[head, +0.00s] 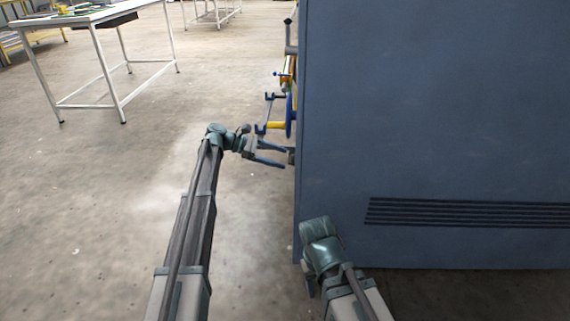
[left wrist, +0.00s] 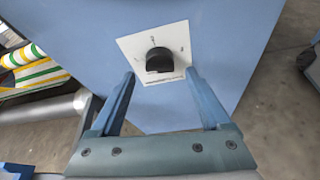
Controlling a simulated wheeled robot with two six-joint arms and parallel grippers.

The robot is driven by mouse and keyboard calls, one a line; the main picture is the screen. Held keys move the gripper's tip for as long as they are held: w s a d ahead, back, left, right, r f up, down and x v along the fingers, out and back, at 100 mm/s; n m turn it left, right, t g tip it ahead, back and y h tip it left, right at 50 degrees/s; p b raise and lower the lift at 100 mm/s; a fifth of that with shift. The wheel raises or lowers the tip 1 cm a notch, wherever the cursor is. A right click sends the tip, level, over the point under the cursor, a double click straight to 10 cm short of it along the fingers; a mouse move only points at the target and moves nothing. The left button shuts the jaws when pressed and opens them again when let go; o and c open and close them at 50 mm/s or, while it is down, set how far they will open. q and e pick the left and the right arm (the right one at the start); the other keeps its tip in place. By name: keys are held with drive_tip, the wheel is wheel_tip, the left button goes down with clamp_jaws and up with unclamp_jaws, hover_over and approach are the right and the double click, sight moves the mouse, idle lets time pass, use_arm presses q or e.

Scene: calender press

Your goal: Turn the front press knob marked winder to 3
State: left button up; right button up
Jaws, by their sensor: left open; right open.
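In the left wrist view a black round knob (left wrist: 159,60) sits on a white marked plate (left wrist: 132,47) on a blue panel. The marks and lettering on the plate are too small to read, and I cannot tell which mark the knob points to. My left gripper (head: 284,156) is open and empty at the edge of the blue machine in the head view. In the left wrist view its fingers (left wrist: 160,76) reach toward the plate, one on each side below the knob, apart from it.
The large blue press cabinet (head: 430,110) fills the right of the head view, with a slotted vent (head: 465,213) low down. Blue and yellow machine parts (head: 275,125) stick out past its left edge. A white table (head: 82,16) stands at upper left. The floor between is clear.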

sight(292, 160)
use_arm(q)
drive_tip(key=shift+b+x, duration=0.3)
drive_tip(key=shift+x, duration=1.05)
clamp_jaws()
